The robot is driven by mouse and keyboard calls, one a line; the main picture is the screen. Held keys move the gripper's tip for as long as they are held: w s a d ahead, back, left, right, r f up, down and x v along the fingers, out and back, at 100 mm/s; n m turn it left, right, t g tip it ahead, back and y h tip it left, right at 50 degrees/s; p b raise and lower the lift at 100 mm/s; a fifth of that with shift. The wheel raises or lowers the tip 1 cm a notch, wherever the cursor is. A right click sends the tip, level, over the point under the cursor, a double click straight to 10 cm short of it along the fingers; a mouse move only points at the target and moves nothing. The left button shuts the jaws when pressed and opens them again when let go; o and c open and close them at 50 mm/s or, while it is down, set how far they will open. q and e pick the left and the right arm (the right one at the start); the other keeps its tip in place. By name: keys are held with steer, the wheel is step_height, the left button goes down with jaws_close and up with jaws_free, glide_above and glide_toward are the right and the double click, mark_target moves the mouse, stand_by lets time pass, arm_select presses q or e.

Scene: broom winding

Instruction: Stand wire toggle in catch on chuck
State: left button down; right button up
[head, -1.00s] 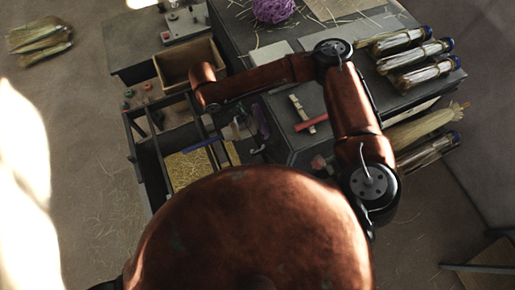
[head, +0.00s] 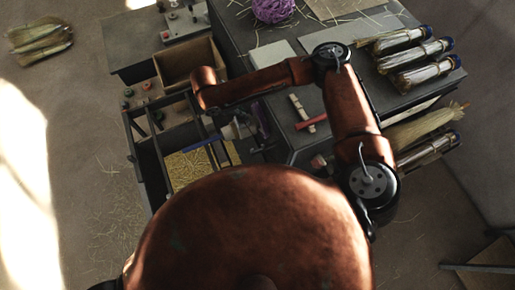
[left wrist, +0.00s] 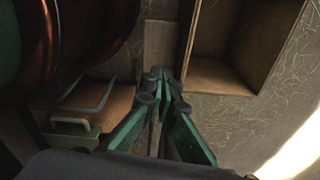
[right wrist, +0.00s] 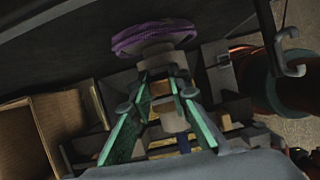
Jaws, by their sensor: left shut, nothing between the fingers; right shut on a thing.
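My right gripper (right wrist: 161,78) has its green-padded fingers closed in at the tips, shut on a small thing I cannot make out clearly. Just beyond the tips is a grey round chuck (right wrist: 155,58) with purple cord (right wrist: 152,36) wound on it. I cannot pick out the wire toggle or the catch; the fingers and shadow hide that spot. In the head view my right forearm reaches left over the bench, its hand small and dark. My left gripper (left wrist: 160,80) is shut and empty, away from the chuck; it does not show in the head view.
An open wooden box (head: 188,64) stands left of the bench (head: 290,75), above a frame with a straw-filled bin (head: 190,168). A red-handled tool (head: 312,124) and tied bundles (head: 425,70) lie on the bench. A purple ball (head: 272,8) sits at the back.

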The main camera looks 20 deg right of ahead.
steer(key=o, duration=0.9)
steer(key=shift+o, duration=0.2)
steer(key=v, duration=1.2)
